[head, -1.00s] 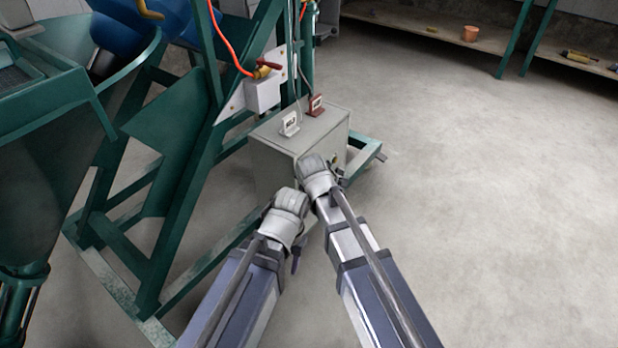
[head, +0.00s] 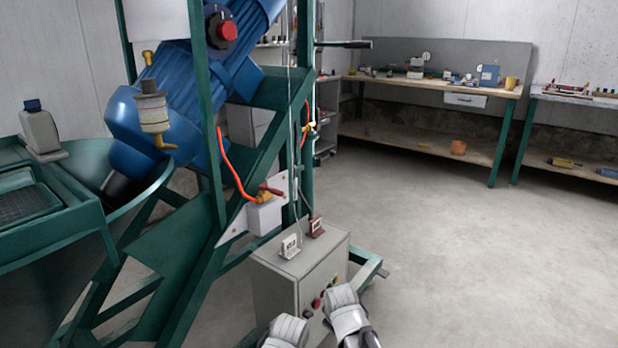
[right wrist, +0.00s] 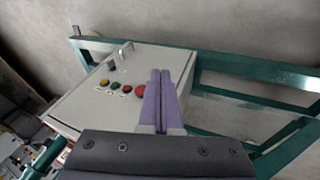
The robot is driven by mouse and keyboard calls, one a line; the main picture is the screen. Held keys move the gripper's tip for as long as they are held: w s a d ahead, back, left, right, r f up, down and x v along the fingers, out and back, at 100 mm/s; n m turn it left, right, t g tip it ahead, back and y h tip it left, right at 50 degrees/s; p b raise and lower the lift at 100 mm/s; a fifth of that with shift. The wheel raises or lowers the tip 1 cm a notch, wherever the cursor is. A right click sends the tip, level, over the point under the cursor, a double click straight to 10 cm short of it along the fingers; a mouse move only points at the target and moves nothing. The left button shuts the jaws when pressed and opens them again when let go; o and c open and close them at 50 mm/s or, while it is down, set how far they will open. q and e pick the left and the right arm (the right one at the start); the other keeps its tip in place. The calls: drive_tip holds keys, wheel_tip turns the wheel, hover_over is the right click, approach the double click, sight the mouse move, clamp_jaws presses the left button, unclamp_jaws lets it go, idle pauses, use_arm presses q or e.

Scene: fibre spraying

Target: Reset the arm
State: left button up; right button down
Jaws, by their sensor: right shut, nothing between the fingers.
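In the head view both my arms come in at the bottom edge, in front of a grey control box; only their wrist parts show there and no fingers. In the right wrist view my right gripper (right wrist: 159,75) is shut and empty. Its two purple fingers lie together over the face of the control box (right wrist: 105,75), beside a red button (right wrist: 141,92). I cannot tell whether they touch the box. The control box (head: 278,272) also carries buttons in the head view. My left gripper's fingers are hidden, below or behind its wrist.
A green steel frame (head: 205,240) with a blue motor (head: 185,95) and a hopper stands at left. A valve with a red handle (head: 270,190) sits above the box. Workbenches (head: 430,85) line the back wall. The floor (head: 480,270) at right is clear.

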drive_tip(key=s+d+f+m+g, duration=0.2)
drive_tip(key=s+d+m+g, duration=0.2)
drive_tip(key=s+d+m, duration=0.75)
drive_tip(key=s+a+n+g, duration=0.1)
drive_tip(key=s+a+n, duration=0.55)
drive_tip(key=a, duration=0.65)
use_arm(q)
wheel_tip(320, 180, up, 36)
drive_tip(key=p, duration=3.6)
drive_tip(key=shift+r, duration=0.2)
use_arm(e)
wheel_tip(320, 180, up, 36)
drive_tip(key=shift+s+r+m+h, duration=0.15)
drive_tip(key=shift+m+h, duration=0.15)
